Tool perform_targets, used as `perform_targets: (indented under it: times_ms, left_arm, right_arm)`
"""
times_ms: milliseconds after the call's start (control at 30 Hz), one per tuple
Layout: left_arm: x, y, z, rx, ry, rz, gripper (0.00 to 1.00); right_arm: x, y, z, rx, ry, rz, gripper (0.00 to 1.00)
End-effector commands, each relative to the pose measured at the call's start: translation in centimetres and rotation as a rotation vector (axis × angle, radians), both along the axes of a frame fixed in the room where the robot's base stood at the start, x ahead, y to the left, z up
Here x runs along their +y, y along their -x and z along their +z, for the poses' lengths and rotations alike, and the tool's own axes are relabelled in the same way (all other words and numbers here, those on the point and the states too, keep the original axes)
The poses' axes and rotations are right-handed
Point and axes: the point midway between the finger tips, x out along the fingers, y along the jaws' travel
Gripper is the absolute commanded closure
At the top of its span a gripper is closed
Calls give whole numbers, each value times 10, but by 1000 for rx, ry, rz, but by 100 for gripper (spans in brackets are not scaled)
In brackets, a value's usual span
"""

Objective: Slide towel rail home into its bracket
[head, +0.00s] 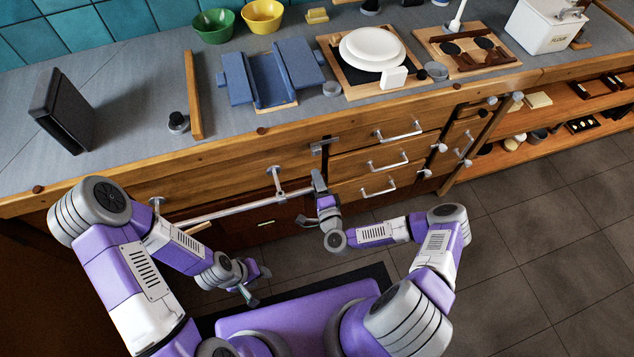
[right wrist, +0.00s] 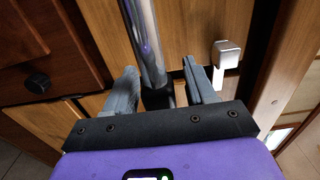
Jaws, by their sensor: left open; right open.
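The towel rail (head: 238,208) is a long silver bar running along the front of the lower cabinets in the head view. A post-like bracket (head: 276,180) meets it from the cabinet front, and a round silver fitting (head: 157,203) shows near its left end. My right gripper (head: 312,200) is at the rail's right end. In the right wrist view the rail (right wrist: 143,40) runs between the fingers of my open right gripper (right wrist: 161,86), with a dark part at its near end. I cannot tell whether the fingers touch it. My left gripper (head: 260,285) is open and empty, low and away from the rail.
A silver hook-shaped fitting (right wrist: 226,56) is close to the right finger in the right wrist view. Drawers with silver handles (head: 398,132) are right of my right gripper. The grey counter (head: 140,160) above carries bowls, plates and a blue rack (head: 270,82).

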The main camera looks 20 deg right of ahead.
Motion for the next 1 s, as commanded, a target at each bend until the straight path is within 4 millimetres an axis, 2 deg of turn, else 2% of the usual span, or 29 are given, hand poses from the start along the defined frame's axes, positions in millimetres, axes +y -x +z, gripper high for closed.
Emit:
perform_targets:
  times_ms: [233, 600, 833, 1000]
  left_arm:
    - [0, 0, 0, 0, 0, 0, 57]
    - [0, 0, 0, 0, 0, 0, 57]
    - [0, 0, 0, 0, 0, 0, 57]
    - [0, 0, 0, 0, 0, 0, 57]
  right_arm:
    - [0, -1, 0, 1, 1, 0, 45]
    - [0, -1, 0, 1, 1, 1, 100]
    - [3, -1, 0, 0, 0, 2, 100]
    - [27, 0, 0, 0, -4, 4, 100]
